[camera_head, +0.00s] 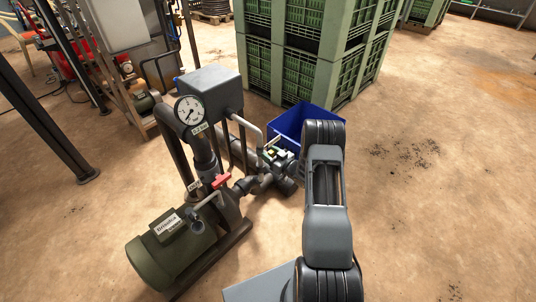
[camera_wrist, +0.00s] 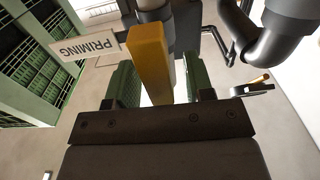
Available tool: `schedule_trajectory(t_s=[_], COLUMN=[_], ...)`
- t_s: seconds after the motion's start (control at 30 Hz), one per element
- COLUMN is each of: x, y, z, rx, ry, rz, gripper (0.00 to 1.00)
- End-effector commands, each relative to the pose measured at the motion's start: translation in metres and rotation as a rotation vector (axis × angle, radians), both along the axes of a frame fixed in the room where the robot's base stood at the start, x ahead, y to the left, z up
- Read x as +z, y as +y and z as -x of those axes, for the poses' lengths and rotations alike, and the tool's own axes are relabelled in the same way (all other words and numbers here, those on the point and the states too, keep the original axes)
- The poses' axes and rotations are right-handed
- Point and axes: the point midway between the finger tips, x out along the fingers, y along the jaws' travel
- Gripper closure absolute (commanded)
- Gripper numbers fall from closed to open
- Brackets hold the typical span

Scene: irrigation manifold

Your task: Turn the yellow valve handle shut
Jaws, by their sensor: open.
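In the wrist view the yellow valve handle (camera_wrist: 150,62) is a flat bar that runs between the two green fingers of my gripper (camera_wrist: 158,80). The gripper is open, with a finger on each side of the handle and a visible gap at least on the right. Whether the left finger touches it I cannot tell. The handle's lower end is hidden behind the dark gripper body. In the head view a small yellow patch (camera_head: 271,152) shows at the pipework beside my gripper, which is partly hidden by my arm.
A white PRIMING tag (camera_wrist: 92,45) hangs left of the handle. A dark pipe elbow (camera_wrist: 245,38) and a small brass-coloured lever (camera_wrist: 259,79) are on the right. A red handle (camera_head: 221,181), green motor (camera_head: 170,250), blue bin (camera_head: 290,124) and green crates (camera_head: 290,72) stand around.

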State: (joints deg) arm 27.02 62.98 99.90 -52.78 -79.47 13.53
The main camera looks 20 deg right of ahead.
Motion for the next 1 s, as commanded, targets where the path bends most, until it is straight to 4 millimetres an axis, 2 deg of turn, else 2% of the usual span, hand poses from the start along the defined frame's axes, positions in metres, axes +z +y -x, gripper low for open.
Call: schedule_trajectory(t_s=[0.2,0.5,1.0], x=[-0.0003,0.0001,0.0001], y=[0.0054,0.0059,0.0058], z=[-0.0107,-0.0119,-0.0118], rx=[0.001,0.0,0.0], ry=[0.001,0.0,0.0], rz=[0.0,-0.001,0.0], gripper=[0.52,0.52,0.99])
